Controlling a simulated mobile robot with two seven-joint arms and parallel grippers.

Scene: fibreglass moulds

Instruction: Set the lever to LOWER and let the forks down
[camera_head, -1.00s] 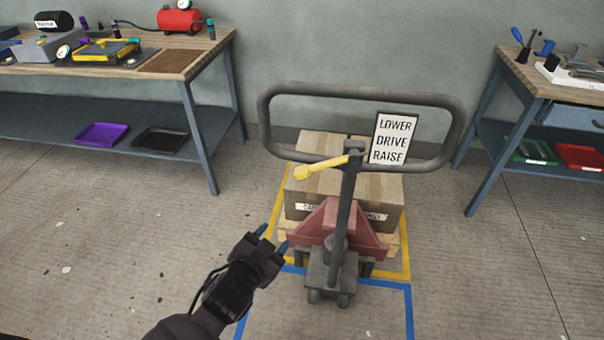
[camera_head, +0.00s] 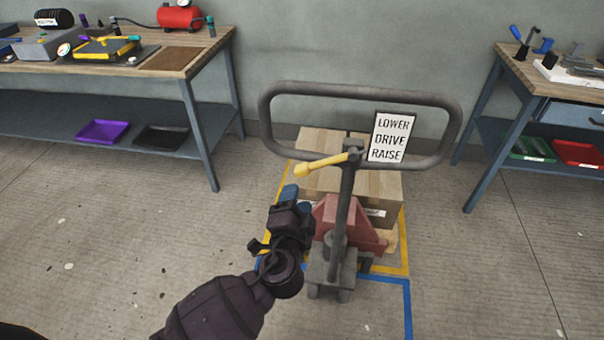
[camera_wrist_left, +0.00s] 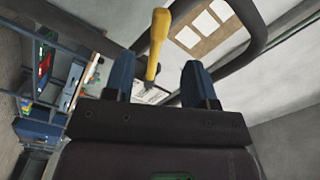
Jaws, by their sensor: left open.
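The yellow lever (camera_head: 322,165) sticks out to the left from the top of the dark pallet jack's post (camera_head: 346,200), below its loop handle (camera_head: 352,90). A white sign (camera_head: 390,137) beside it reads LOWER, DRIVE, RAISE from top to bottom. My left gripper (camera_head: 291,192) is open and empty, just below the lever's knob. In the left wrist view the lever (camera_wrist_left: 157,45) shows beyond and between the two blue fingertips (camera_wrist_left: 158,75), apart from them. A cardboard box (camera_head: 385,185) rests on a wooden pallet over the forks. The forks are hidden. My right gripper is not in view.
Yellow floor tape (camera_head: 404,240) and blue floor tape (camera_head: 408,310) mark the floor around the jack. A workbench (camera_head: 150,62) stands at the left and another (camera_head: 530,80) at the right. The floor left of the jack is clear.

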